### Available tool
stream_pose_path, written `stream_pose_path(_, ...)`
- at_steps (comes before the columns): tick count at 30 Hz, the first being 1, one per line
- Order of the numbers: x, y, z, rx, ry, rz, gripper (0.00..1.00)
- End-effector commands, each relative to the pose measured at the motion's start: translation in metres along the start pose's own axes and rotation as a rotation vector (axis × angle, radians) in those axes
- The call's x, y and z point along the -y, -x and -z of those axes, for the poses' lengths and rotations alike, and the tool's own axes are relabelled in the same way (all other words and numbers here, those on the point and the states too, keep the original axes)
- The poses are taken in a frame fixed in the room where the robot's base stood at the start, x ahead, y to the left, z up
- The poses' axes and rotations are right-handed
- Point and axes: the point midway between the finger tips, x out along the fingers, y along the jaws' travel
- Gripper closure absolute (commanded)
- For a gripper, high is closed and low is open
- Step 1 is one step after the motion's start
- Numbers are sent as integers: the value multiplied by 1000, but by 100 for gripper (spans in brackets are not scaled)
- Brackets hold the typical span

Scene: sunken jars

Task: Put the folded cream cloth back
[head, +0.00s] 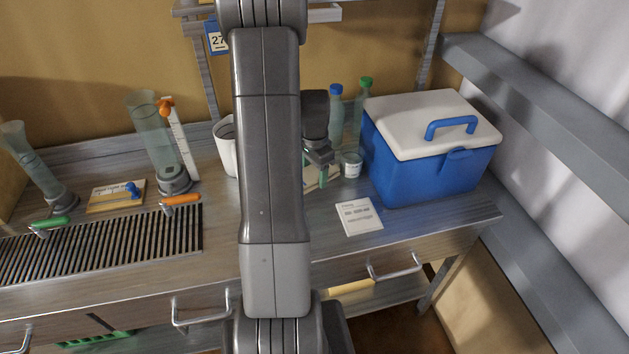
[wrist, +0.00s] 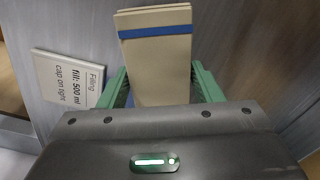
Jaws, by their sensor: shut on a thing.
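The folded cream cloth (wrist: 155,65) has a blue band across it and sits upright in the picture between my green fingertips in the wrist view. My gripper (wrist: 161,85) is shut on it, with one finger on each side. In the head view my gripper (head: 321,172) is over the bench, left of the blue cooler, and a cream edge of the cloth (head: 310,181) shows beside its fingers. My arm hides part of the cloth there. I cannot tell whether the cloth touches the bench.
A blue cooler (head: 425,160) with a white lid stands right of my gripper. A small jar (head: 351,165) and two bottles (head: 336,115) stand close by. A printed card (head: 359,216) lies in front. A white container (head: 226,145) is partly behind my arm.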

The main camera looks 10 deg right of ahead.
Motion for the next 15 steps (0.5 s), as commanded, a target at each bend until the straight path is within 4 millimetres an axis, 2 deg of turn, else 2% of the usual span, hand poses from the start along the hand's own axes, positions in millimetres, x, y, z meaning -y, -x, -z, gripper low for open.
stream_pose_path(5,0,-11,0,0,0,-1,60)
stream_pose_path(12,0,-39,0,0,0,-1,60)
stream_pose_path(15,0,-41,0,-1,0,2,60)
